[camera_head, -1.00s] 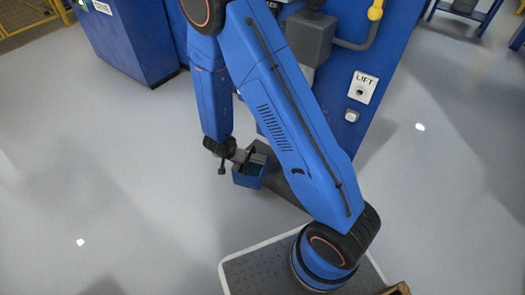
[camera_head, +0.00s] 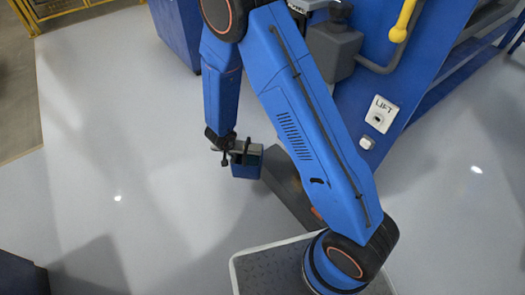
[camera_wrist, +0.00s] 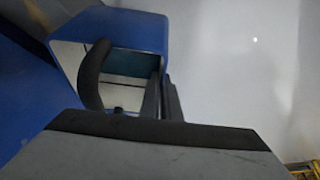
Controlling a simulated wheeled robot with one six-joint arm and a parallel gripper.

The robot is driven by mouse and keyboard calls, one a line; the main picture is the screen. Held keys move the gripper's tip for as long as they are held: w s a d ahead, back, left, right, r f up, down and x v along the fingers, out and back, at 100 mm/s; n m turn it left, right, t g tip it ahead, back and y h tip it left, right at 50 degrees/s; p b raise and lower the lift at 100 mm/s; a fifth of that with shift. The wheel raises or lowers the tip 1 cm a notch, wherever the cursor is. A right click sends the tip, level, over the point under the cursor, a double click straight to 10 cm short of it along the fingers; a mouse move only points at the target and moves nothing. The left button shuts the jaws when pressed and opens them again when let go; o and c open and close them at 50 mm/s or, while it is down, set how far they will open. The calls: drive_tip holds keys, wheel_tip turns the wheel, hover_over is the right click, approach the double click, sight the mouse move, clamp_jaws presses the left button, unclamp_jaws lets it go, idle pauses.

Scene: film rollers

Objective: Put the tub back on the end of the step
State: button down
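The tub (camera_head: 247,165) is a small blue open-topped box with a teal inside. It hangs at my gripper (camera_head: 232,150) in the head view, just left of the end of the step. It fills the upper middle of the wrist view (camera_wrist: 143,28), its opening facing the camera. My gripper (camera_wrist: 128,88) appears shut on the tub at its near wall; the exact contact is partly hidden. The step (camera_head: 288,192) is a low dark grey bar along the foot of the blue machine, partly hidden behind my arm. The tub looks clear of it, but its height is hard to judge.
The blue machine with the LIFT plate (camera_head: 381,113) rises right of the step. A blue cabinet (camera_head: 178,30) stands behind, and yellow fencing (camera_head: 70,8) is at far left. The grey floor (camera_head: 130,140) left of the tub is clear.

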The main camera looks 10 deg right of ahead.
sight(259, 149)
drive_tip(key=w+d, duration=0.5)
drive_tip(key=d, duration=0.7)
drive_tip(key=shift+w+d+f, duration=0.1)
drive_tip(key=shift+d+f, duration=0.15)
drive_tip(key=shift+f, duration=1.25)
drive_tip(key=shift+w+d+f, duration=0.1)
drive_tip(key=shift+d+f, duration=0.1)
drive_tip(key=shift+f, duration=1.3)
drive_tip(key=shift+d+f, duration=0.15)
drive_tip(key=shift+f, duration=0.4)
drive_tip(key=c, duration=2)
unclamp_jaws()
drive_tip(key=shift+f, duration=0.1)
